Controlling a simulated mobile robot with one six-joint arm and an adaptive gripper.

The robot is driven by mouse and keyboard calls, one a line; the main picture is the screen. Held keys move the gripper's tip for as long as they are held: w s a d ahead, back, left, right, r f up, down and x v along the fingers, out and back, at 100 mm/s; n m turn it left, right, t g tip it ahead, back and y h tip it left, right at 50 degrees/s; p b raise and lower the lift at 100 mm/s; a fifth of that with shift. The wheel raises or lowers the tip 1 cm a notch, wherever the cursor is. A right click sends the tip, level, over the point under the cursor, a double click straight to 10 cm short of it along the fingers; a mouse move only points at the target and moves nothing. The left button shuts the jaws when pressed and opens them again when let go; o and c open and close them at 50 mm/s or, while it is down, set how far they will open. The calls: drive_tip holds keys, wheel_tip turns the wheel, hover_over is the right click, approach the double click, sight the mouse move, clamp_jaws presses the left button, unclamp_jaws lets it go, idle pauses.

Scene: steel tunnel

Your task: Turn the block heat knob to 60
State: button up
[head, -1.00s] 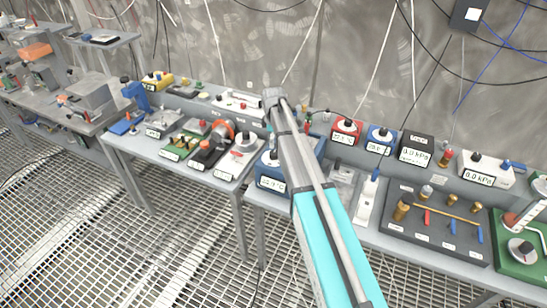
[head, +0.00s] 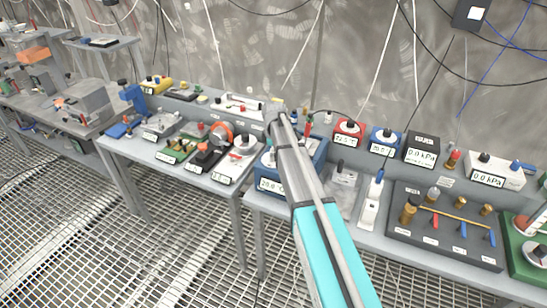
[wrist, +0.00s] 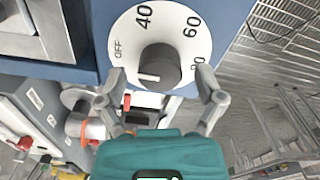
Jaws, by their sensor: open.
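The block heat knob (wrist: 164,66) is a dark grey round knob on a white dial (wrist: 186,24) marked OFF, 40, 60 and 80 in the wrist view. Its white mark is at the knob's lower left, away from the 60, which is at upper right. My gripper (wrist: 163,76) is open, with one finger on each side of the knob; I cannot tell whether they touch it. The blue heater body (head: 312,155) shows in the head view, partly behind my arm, with a small lit display. The knob and gripper are hidden there.
A grey tray and a white switch strip (head: 370,205) stand right of the heater. Red and blue dial boxes stand behind. Cables hang along the wall.

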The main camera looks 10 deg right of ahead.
drive_tip(key=shift+f, duration=0.1)
idle(0.3)
drive_tip(key=c, duration=1.1)
drive_tip(key=shift+c, duration=0.2)
drive_tip(key=shift+m, duration=0.5)
drive_tip(key=m, duration=1)
drive_tip(key=shift+d+m, duration=0.1)
drive_tip(key=shift+m, duration=0.2)
drive_tip(key=m, duration=0.6)
drive_tip(key=shift+d+m, duration=0.1)
drive_tip(key=shift+m, duration=0.2)
drive_tip(key=m, duration=0.5)
drive_tip(key=shift+m, duration=0.3)
